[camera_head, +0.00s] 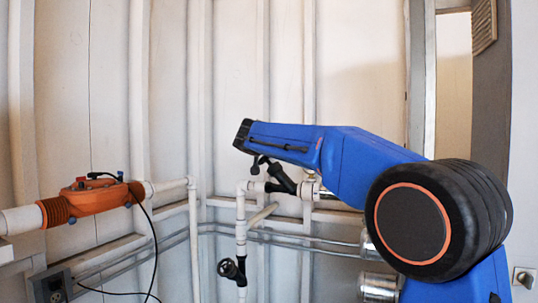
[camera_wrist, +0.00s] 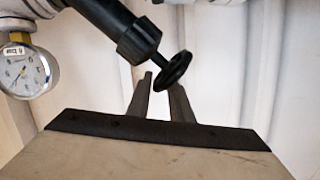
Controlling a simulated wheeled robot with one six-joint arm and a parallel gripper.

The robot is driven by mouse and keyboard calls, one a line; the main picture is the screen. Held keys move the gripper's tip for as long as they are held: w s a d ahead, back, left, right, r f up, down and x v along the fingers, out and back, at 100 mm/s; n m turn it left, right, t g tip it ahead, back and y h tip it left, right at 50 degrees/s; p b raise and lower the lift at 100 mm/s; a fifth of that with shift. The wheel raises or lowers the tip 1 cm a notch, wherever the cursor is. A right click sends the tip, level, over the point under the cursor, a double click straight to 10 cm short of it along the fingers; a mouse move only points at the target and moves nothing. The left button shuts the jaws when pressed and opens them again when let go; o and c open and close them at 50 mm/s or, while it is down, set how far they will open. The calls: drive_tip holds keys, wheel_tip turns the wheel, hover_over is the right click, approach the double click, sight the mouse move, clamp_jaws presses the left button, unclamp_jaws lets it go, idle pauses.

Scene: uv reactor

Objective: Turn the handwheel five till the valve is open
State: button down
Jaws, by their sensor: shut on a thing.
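A black handwheel (camera_wrist: 176,70) on a black valve stem (camera_wrist: 138,40) shows in the wrist view, at the top centre. No number can be read on it. My gripper (camera_wrist: 160,84) reaches up to it from below. Its two grey fingers are shut on the wheel's rim, one on each side. In the head view a black valve (camera_head: 281,178) joins white pipes just below my blue arm. The arm hides most of my gripper there. I cannot tell from the picture how far the valve is open.
A round pressure gauge (camera_wrist: 19,70) sits left of the valve. Below the valve in the head view, a second black handwheel (camera_head: 229,268) stands on a vertical white pipe. An orange reactor unit (camera_head: 92,196) with a hanging black cable is at the left. Pipes run along the pale wall.

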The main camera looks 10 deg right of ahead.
drive_tip(key=shift+w+d+f+n+g+y, duration=0.15)
drive_tip(key=shift+n+g+y, duration=0.2)
drive_tip(key=shift+y, duration=0.5)
drive_tip(key=shift+w+r+n+g+y, duration=0.1)
drive_tip(key=shift+w+n+g+y, duration=0.1)
drive_tip(key=shift+n+y, duration=0.45)
drive_tip(key=shift+w+d+f+n+g+y, duration=0.15)
drive_tip(key=shift+n+g+y, duration=0.1)
drive_tip(key=shift+y, duration=0.75)
drive_tip(key=n+g+y, duration=0.1)
drive_tip(key=y, duration=0.1)
drive_tip(key=w+g+y, duration=0.1)
drive_tip(key=shift+f+n+y, duration=0.2)
drive_tip(key=shift+n+y, duration=0.15)
drive_tip(key=shift+y, duration=0.05)
drive_tip(key=g+y, duration=0.1)
drive_tip(key=n+g+y, duration=0.1)
drive_tip(key=g+y, duration=0.1)
drive_tip(key=shift+w+a+f+n+g, duration=0.1)
drive_tip(key=shift+w+f+n+g, duration=0.2)
drive_tip(key=shift+w+n, duration=0.1)
drive_tip(key=shift+a+f+n+g+y, duration=0.2)
drive_tip(key=shift+n+g+y, duration=0.3)
drive_tip(key=shift+g+y, duration=0.4)
drive_tip(key=shift+f+g+y, duration=0.1)
drive_tip(key=shift+g+y, duration=0.2)
drive_tip(key=shift+g, duration=0.1)
